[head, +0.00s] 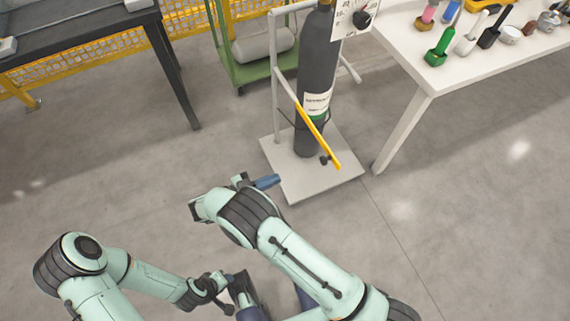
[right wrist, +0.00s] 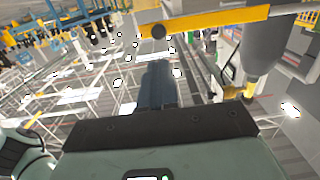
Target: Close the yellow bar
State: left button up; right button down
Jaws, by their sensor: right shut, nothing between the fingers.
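The yellow bar (head: 318,137) is on the white cylinder trolley (head: 277,75). It slants outward and down to the right, in front of the dark gas cylinder (head: 316,70), with a black knob (head: 324,160) near its free end. In the right wrist view the bar (right wrist: 220,20) crosses the top, with its knob (right wrist: 158,31) above my fingers. My right gripper (head: 268,182) is shut and empty, left of the bar's free end and apart from it. My left gripper (head: 245,301) is low in the head view; its fingers are not clear.
The trolley's base plate (head: 335,185) lies close to my right gripper. A white table (head: 425,75) with several tools stands at the right. A dark table (head: 85,40) and a green rack (head: 238,72) stand at the back. The floor at left is clear.

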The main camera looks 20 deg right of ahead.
aim_at(321, 161)
jog(key=d, duration=0.9)
jog(key=w+d, duration=0.1)
jog(key=d, duration=0.3)
jog(key=shift+d+f, duration=0.3)
